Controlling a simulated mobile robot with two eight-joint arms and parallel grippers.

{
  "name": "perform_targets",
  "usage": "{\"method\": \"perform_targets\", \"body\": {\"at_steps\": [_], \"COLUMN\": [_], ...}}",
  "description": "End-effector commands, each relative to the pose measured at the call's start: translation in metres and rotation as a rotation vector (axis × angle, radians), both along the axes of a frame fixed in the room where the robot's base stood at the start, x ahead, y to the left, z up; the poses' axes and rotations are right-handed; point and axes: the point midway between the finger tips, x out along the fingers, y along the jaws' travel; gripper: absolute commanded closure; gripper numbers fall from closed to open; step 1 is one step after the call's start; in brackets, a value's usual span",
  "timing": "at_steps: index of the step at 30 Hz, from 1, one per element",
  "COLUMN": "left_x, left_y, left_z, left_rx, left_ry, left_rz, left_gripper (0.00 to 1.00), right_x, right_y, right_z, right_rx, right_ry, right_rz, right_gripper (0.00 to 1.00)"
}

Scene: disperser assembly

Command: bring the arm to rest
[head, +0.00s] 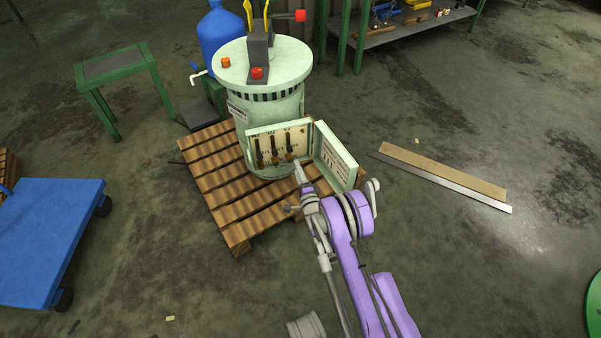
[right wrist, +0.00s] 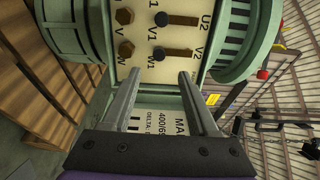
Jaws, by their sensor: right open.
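My right arm (head: 352,250), purple and grey, reaches up from the bottom of the head view. Its gripper (head: 298,171) is at the front of the open terminal box (head: 250,150) on the pale green drum-shaped machine (head: 240,108). In the right wrist view the two fingers of the gripper (right wrist: 158,80) are apart, with nothing held between them. My left gripper is not in view.
The machine stands on a wooden pallet (head: 220,205). The box's hinged lid (head: 335,157) stands open just right of the gripper. A blue cart (head: 45,235) is at left, a green stand (head: 120,70) behind it. Boards (head: 445,171) lie at right. Floor between is clear.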

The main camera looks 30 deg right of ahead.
Motion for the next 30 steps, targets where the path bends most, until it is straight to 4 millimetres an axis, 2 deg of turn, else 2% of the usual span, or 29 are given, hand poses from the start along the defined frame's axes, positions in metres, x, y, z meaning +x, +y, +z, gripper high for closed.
{"method": "perform_targets", "body": {"at_steps": [23, 26, 30], "left_x": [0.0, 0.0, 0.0], "left_y": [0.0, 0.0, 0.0], "left_z": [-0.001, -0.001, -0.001], "left_rx": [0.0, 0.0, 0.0], "left_ry": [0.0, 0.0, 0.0], "left_rz": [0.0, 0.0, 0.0], "left_gripper": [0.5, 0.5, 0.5], "right_x": [0.002, 0.006, 0.012], "right_y": [0.003, 0.007, 0.019], "right_z": [0.002, 0.015, 0.051], "right_rx": [-0.006, -0.039, -0.143], "right_ry": [0.006, 0.04, 0.153], "right_rz": [0.002, 0.005, 0.024], "right_gripper": [0.4, 0.4, 0.4]}}
